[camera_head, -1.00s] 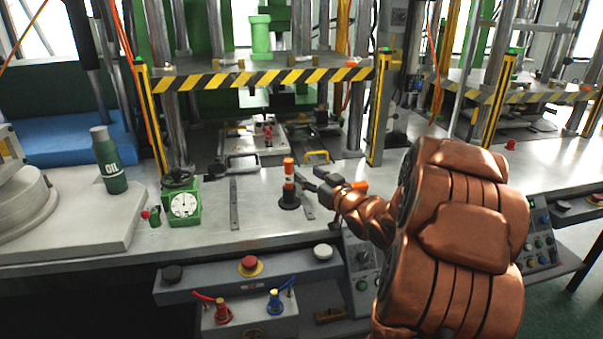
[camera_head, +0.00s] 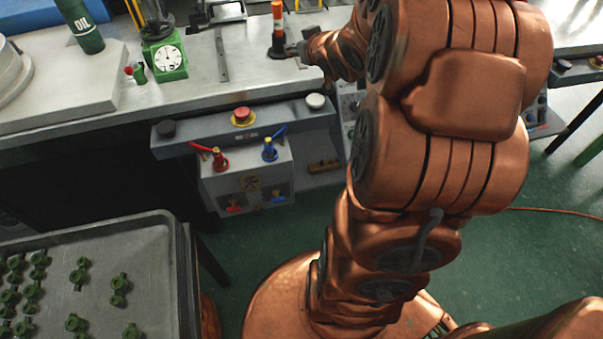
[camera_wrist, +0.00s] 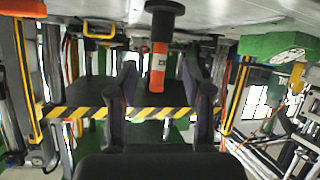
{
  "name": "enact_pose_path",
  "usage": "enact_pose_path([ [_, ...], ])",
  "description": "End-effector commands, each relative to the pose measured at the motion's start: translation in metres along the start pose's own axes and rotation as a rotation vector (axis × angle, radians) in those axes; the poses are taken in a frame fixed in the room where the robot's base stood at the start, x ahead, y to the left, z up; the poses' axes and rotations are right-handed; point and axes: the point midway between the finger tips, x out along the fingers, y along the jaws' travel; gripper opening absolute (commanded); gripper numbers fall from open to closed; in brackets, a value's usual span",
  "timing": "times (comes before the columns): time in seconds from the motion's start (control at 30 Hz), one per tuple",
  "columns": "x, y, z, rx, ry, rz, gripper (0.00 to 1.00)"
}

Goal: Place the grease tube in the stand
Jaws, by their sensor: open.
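The grease tube (camera_head: 277,12) is orange with a white label band. It stands upright in the round black stand (camera_head: 278,46) on the steel bench; the top is cut off in the head view. The wrist view is upside down and shows the tube (camera_wrist: 158,68) hanging from the stand (camera_wrist: 164,18). My gripper (camera_head: 296,49) is just right of the stand in the head view, partly hidden by my arm. In the wrist view its open fingers (camera_wrist: 158,78) lie on either side of the tube's image, with gaps and no visible contact.
A green dial gauge (camera_head: 165,57) and a green oil bottle (camera_head: 84,27) stand to the left. A control box (camera_head: 247,170) with red and blue valves is below the bench edge. A tray (camera_head: 110,240) of small green parts is at lower left.

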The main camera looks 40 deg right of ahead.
Motion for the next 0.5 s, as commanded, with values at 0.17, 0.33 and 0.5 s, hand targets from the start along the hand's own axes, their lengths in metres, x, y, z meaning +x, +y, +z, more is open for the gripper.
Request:
enact_pose_path([
  [0.17, -0.024, -0.023, 0.022, -0.023, -0.196, 0.048, 0.50],
  [0.33, -0.059, -0.049, 0.051, -0.027, -0.393, 0.070, 0.50],
  [0.5, -0.107, -0.081, 0.082, -0.023, -0.593, 0.061, 0.50],
])
